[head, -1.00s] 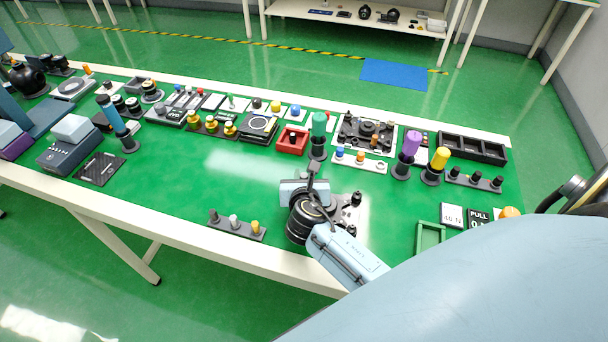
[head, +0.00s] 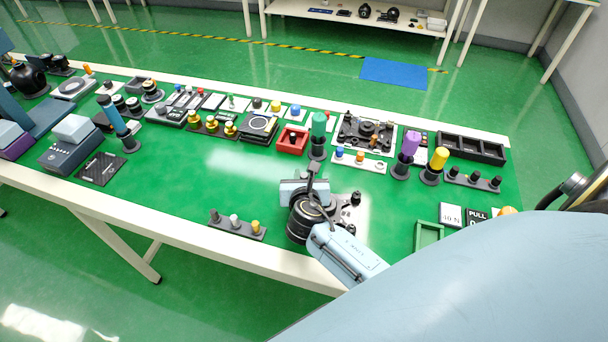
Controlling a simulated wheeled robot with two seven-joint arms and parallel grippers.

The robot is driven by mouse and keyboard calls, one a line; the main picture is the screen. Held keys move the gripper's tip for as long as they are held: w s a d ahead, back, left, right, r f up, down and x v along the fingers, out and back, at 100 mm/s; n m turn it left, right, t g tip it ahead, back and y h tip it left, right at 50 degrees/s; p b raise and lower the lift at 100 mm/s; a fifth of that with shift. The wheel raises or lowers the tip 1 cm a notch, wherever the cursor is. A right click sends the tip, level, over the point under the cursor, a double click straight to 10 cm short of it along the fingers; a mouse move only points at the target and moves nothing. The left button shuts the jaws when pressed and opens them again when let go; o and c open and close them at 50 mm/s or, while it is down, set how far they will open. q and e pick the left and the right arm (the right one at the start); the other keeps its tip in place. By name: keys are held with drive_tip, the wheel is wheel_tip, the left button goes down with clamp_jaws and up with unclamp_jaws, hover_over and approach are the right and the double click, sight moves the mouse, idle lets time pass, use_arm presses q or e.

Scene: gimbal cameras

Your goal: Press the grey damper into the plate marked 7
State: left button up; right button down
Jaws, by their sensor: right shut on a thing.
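My right gripper (head: 316,200) is over the green bench top near its front edge. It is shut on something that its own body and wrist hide. Just beside and partly behind it lies a silver plate (head: 346,212) with black knobs. No number 7 is legible on any plate. I cannot tell whether the light grey peg is the damper. My left gripper is not in view.
A red box (head: 291,140), a teal-topped post (head: 318,125) and a white strip of coloured knobs (head: 360,161) stand behind the gripper. A green tray (head: 429,233) and a PULL sign (head: 477,216) are to the right.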

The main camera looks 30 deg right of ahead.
use_arm(q)
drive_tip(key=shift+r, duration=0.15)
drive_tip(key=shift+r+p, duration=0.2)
drive_tip(key=shift+p, duration=0.15)
idle(1.8)
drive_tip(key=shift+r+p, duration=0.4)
drive_tip(key=shift+p, duration=0.05)
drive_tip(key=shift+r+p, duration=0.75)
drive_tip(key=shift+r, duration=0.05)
idle(2.0)
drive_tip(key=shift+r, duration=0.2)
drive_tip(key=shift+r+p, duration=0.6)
drive_tip(key=shift+p, duration=0.2)
idle(1.5)
